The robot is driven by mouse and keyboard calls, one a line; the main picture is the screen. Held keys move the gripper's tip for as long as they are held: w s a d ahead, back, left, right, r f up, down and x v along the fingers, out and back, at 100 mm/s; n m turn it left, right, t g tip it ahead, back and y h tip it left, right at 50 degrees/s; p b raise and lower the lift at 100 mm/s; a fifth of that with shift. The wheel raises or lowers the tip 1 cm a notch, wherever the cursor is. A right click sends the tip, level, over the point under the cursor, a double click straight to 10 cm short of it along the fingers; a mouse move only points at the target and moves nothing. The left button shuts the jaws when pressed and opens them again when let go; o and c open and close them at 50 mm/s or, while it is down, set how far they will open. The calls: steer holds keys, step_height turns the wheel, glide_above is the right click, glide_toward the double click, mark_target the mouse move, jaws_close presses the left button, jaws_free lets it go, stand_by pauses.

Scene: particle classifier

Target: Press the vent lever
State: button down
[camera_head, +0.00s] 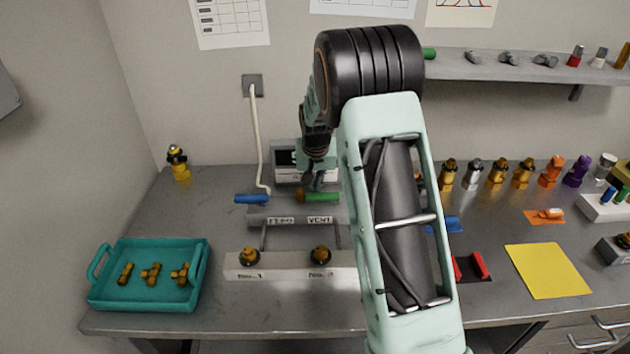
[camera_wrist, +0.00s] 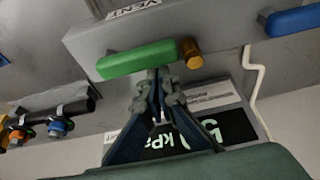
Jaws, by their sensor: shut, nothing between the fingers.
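The green vent lever (camera_head: 322,197) lies level on the grey block, above the VENT label (camera_head: 320,219), with a brass pivot (camera_head: 302,195) at its left end. In the wrist view the green lever (camera_wrist: 130,62) crosses just past the fingertips, with the brass pivot (camera_wrist: 190,52) to its right. My gripper (camera_head: 317,186) is shut and empty, pointing down at the lever; its fingertips (camera_wrist: 155,75) look very near or against it. I cannot tell whether they touch. The VENT label also shows in the wrist view (camera_wrist: 133,8).
A blue lever (camera_head: 251,199) sits left of the green one. A display box (camera_head: 293,175) stands behind them; kPa shows on it in the wrist view (camera_wrist: 205,140). A white cord (camera_head: 257,140) hangs left. A teal tray (camera_head: 110,292) with brass fittings is front left.

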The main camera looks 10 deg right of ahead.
stand_by(0.5)
steer(key=shift+s+a+f+n+y+b, duration=0.15)
steer(key=shift+s+n+y+b, duration=0.45)
steer(key=shift+n, duration=0.7)
steer(key=n, duration=0.1)
steer(key=s+n+b, duration=0.1)
steer(key=shift+s+a+n+y, duration=0.15)
steer(key=shift+s+n+y, duration=0.15)
steer(key=shift+n, duration=0.1)
steer(key=s+n, duration=0.1)
steer(key=n, duration=0.1)
steer(key=s+n+y, duration=0.1)
steer(key=n, duration=0.1)
steer(key=shift+s+g, duration=0.1)
steer(key=shift+g, duration=0.3)
steer(key=n, duration=0.1)
steer(key=s+n+y, duration=0.1)
steer(key=n, duration=0.1)
steer(key=shift+s+d+g+p, duration=0.15)
steer(key=shift+d+g+p, duration=0.15)
steer(key=shift+d+g, duration=0.1)
steer(key=s+d+n, duration=0.1)
steer(key=n, duration=0.1)
steer(key=s+d+n+g+p, duration=0.1)
steer(key=n, duration=0.1)
steer(key=shift+n+y, duration=0.3)
steer(key=shift+d, duration=0.15)
